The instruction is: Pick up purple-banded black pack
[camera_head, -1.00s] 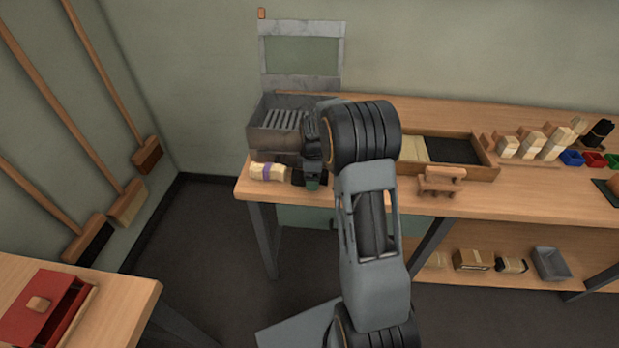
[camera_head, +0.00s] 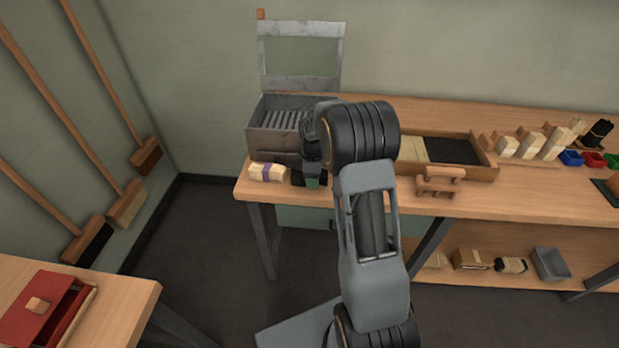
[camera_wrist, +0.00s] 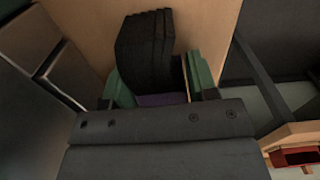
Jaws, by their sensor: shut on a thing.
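The purple-banded black pack (camera_wrist: 148,45) stands between my gripper's green-padded fingers in the wrist view, with a strip of its purple band showing low down. In the head view, dark parts of it (camera_head: 297,177) show at the table's left end, mostly hidden by my gripper. My gripper (camera_head: 313,180) points down there and is shut on the black pack; its fingers also show in the wrist view (camera_wrist: 160,88). The pack is at tabletop height; I cannot tell whether it touches the wood.
A cream pack with a purple band (camera_head: 267,172) lies just left of my gripper. A grey slotted metal box (camera_head: 272,141) with its lid raised stands right behind. A wooden tray (camera_head: 484,174) and a small wooden stand (camera_head: 438,183) are to the right. The table's front edge is close.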

